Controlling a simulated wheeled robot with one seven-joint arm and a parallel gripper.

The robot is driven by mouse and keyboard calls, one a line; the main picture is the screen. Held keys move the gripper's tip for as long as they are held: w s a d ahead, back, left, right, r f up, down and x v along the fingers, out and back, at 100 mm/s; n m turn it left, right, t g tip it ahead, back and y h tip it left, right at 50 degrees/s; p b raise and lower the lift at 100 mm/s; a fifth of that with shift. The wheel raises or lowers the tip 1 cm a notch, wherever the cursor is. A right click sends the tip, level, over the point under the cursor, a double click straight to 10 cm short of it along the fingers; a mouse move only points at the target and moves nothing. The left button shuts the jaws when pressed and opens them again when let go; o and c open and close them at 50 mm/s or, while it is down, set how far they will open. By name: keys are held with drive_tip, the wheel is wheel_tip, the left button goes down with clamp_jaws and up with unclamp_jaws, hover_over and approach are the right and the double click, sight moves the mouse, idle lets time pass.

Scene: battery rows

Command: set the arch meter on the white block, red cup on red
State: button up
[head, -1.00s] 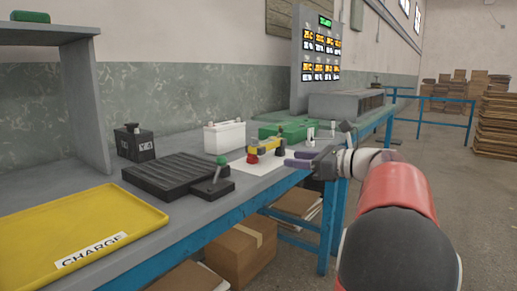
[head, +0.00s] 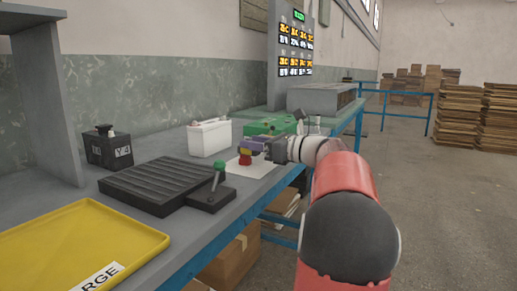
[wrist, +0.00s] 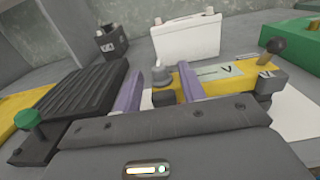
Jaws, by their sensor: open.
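The arch meter is a yellow bar with a red cup (head: 245,160) at its near end, standing on a white sheet. In the wrist view the meter (wrist: 225,78) shows a display marked V. My gripper (head: 250,147) is open, and its purple fingers (wrist: 158,73) reach over the meter's left end. A grey knob and a dark part show between them; the right finger overlaps the yellow bar, and contact cannot be told. The white block (head: 209,137) stands upright just behind the meter, and also shows in the wrist view (wrist: 187,40). Its terminal colours are too small to read.
A black ribbed plate (head: 160,183) and a green-knobbed lever box (head: 211,195) lie to the left. A small black battery (head: 108,150) stands behind them. A yellow tray (head: 80,245) is at the front left. A green case (head: 272,126) lies beyond the meter.

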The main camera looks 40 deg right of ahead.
drive_tip(key=shift+x, duration=1.1)
clamp_jaws()
drive_tip(key=shift+r, duration=0.1)
